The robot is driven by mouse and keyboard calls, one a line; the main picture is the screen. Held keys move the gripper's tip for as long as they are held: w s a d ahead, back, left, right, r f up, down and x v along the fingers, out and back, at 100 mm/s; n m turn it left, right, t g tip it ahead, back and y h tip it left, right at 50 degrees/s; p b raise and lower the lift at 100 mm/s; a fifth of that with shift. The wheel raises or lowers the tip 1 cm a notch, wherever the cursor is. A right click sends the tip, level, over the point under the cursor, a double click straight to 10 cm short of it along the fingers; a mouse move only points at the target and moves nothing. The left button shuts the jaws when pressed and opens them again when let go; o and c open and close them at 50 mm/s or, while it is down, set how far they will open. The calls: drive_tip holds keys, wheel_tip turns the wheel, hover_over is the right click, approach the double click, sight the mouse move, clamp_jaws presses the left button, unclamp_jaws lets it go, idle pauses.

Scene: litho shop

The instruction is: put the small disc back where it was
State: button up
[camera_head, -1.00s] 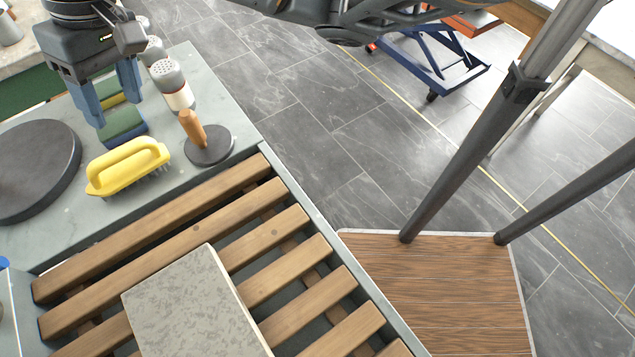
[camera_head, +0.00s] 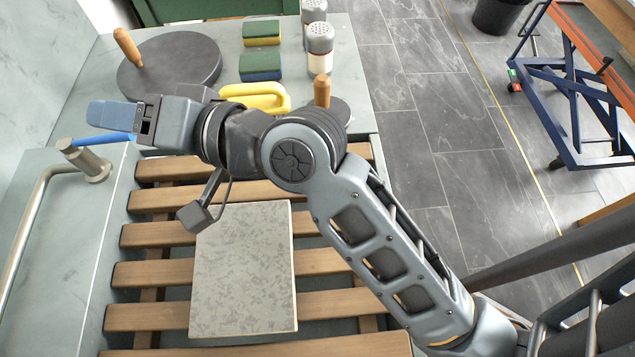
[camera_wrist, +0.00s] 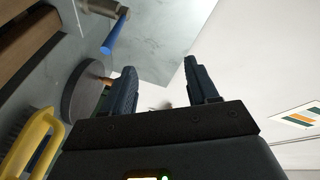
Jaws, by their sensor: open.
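The small dark disc (camera_head: 341,107) with an upright wooden handle (camera_head: 322,90) sits on the grey-green bench at its right edge, behind the slats; my arm partly hides it. A larger dark disc (camera_head: 185,66), also with a wooden handle, lies on the bench at the back left and shows in the wrist view (camera_wrist: 84,92). My gripper (camera_head: 105,116) is over the left side, pointing left, near a blue lever. In the wrist view its two fingers (camera_wrist: 160,86) are apart with nothing between them.
A yellow-handled brush (camera_head: 262,97), two sponges (camera_head: 261,68) and shakers (camera_head: 319,48) stand near the small disc. A metal tap (camera_head: 92,163) with the blue lever (camera_head: 105,138) is at left. A speckled stone slab (camera_head: 243,270) lies on wooden slats (camera_head: 150,270).

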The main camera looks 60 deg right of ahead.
drive_tip(key=s+d+f+h, duration=0.1)
drive_tip(key=s+f, duration=0.2)
drive_tip(key=s, duration=0.2)
drive_tip(key=s+d+f+h, duration=0.1)
drive_tip(key=s+f+h, duration=0.1)
drive_tip(key=s, duration=0.3)
drive_tip(key=s+d+f+h, duration=0.1)
drive_tip(key=s+f+h, duration=0.1)
drive_tip(key=s+f, duration=0.2)
drive_tip(key=shift+s+d+f+n+g, duration=0.1)
drive_tip(key=shift+s+n+g, duration=0.25)
drive_tip(key=shift+s, duration=0.7)
drive_tip(key=s+d+n, duration=0.3)
drive_tip(key=s+n, duration=0.1)
drive_tip(key=s, duration=0.4)
drive_tip(key=s+d+r+n, duration=0.1)
drive_tip(key=s+d+n, duration=0.2)
drive_tip(key=s, duration=0.5)
drive_tip(key=shift+s+d+r+n, duration=0.15)
drive_tip(key=shift+d+r+n, duration=0.05)
drive_tip(key=shift+d+n, duration=0.2)
drive_tip(key=shift+g, duration=0.25)
